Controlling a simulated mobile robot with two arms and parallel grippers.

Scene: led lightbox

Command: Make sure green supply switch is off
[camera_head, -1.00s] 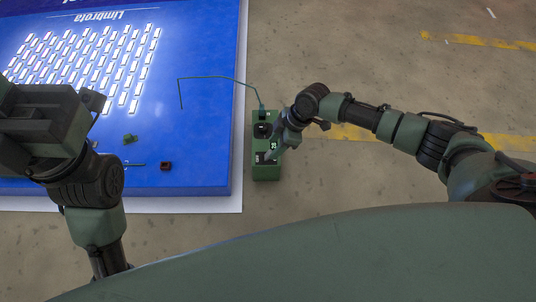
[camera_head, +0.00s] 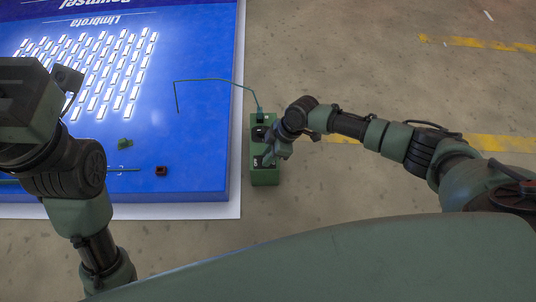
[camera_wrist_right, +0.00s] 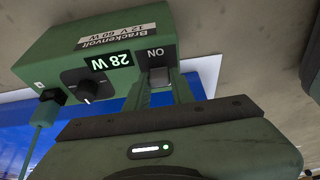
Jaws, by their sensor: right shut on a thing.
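The green supply (camera_head: 265,178) stands on the floor just right of the blue lit board. In the right wrist view, the supply (camera_wrist_right: 90,60) shows a "Brackenvolt" label, a lit display (camera_wrist_right: 107,60) reading 28 W, and a black knob (camera_wrist_right: 88,86). The grey switch (camera_wrist_right: 160,77) sits beside the "ON" mark, between my right gripper's fingers (camera_wrist_right: 160,92). My right gripper (camera_head: 268,158) is shut on the switch, whose exact tilt I cannot tell. My left gripper (camera_head: 66,80) is over the board at the left, and its opening is unclear.
The blue board (camera_head: 205,150) has rows of lit white LEDs (camera_head: 100,60). A teal cable (camera_head: 215,78) runs from it to the supply. A small green part (camera_head: 125,143) and a dark red block (camera_head: 161,171) lie on the board. The floor right of the supply is clear.

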